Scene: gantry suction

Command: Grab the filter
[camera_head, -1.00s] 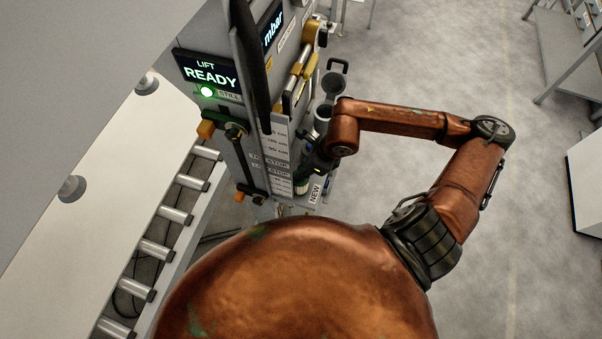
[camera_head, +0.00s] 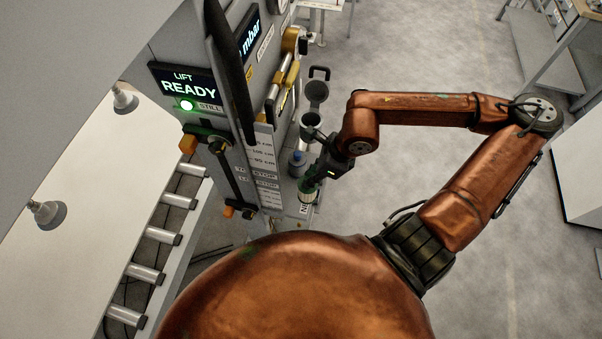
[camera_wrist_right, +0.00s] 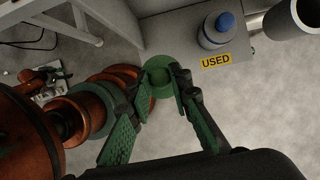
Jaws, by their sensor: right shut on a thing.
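The filter is a green-ended cylinder, between my right gripper's fingertips in the wrist view (camera_wrist_right: 161,76). In the head view it shows small and partly covered, green and pale (camera_head: 307,194), beside the "NEW" label. My right gripper (camera_head: 312,182) is shut on it, a finger on either side; the gripper also shows in the wrist view (camera_wrist_right: 162,88). Its lower part is hidden in the wrist view. My left gripper is not in view.
A blue-capped cylinder (camera_head: 297,160) stands on the ledge by the "USED" label (camera_wrist_right: 216,61). An open cup (camera_head: 311,126) with a raised round lid (camera_head: 317,92) is behind it. The grey machine (camera_head: 232,130) stands left. Open floor (camera_head: 420,50) lies right.

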